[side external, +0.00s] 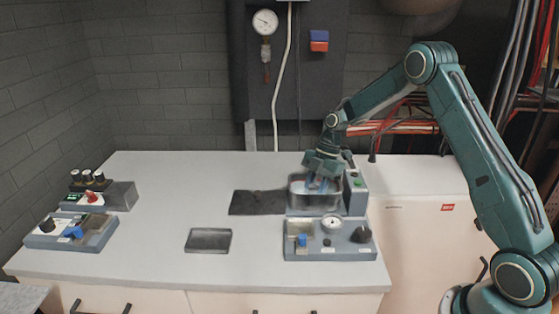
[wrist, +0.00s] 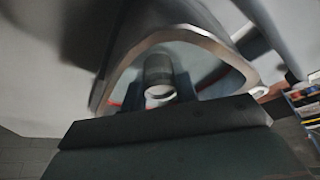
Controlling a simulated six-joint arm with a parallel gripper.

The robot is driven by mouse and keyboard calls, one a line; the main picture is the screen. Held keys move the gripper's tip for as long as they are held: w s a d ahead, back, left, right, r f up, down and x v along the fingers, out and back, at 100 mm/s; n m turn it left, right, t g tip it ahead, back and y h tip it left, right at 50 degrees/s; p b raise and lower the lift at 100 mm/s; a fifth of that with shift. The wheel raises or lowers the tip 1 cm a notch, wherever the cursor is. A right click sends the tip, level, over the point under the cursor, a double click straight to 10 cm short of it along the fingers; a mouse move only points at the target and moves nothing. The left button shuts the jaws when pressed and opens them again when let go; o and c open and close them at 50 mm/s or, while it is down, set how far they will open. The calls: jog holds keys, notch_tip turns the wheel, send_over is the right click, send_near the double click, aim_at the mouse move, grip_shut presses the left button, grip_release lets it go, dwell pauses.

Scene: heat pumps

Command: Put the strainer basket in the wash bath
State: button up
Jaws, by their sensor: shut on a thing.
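The wash bath (side external: 315,204) is a metal-rimmed basin at the right of the bench. My gripper (side external: 321,184) points down into its opening, with the fingertips below or at the rim. In the wrist view a small grey cylinder (wrist: 159,78), apparently the strainer basket, sits between my dark fingers, and they are shut on it. A pale curved rim (wrist: 225,50), seemingly the bath's, runs around it. In the side view the fingers and bath wall hide the held thing. I cannot tell whether it touches the bath's floor.
A control panel (side external: 297,251) with a gauge and knobs stands in front of the bath. A dark mat (side external: 258,202) lies to its left and a shallow tray (side external: 209,240) lies nearer the front. Control units (side external: 70,230) stand at the far left. The bench's middle left is clear.

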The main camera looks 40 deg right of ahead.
aim_at(315, 187)
jog(key=shift+f, duration=0.1)
jog(key=o, duration=1)
jog(key=shift+o, duration=0.2)
notch_tip(315, 187, up, 2)
notch_tip(315, 187, up, 4)
jog(key=shift+r, duration=0.2)
jog(key=a+r, duration=0.5)
jog(key=a, duration=0.7)
jog(key=s+a+r, duration=0.1)
jog(key=a+r, duration=0.5)
jog(key=a, duration=0.6)
jog(key=shift+a+r, duration=0.2)
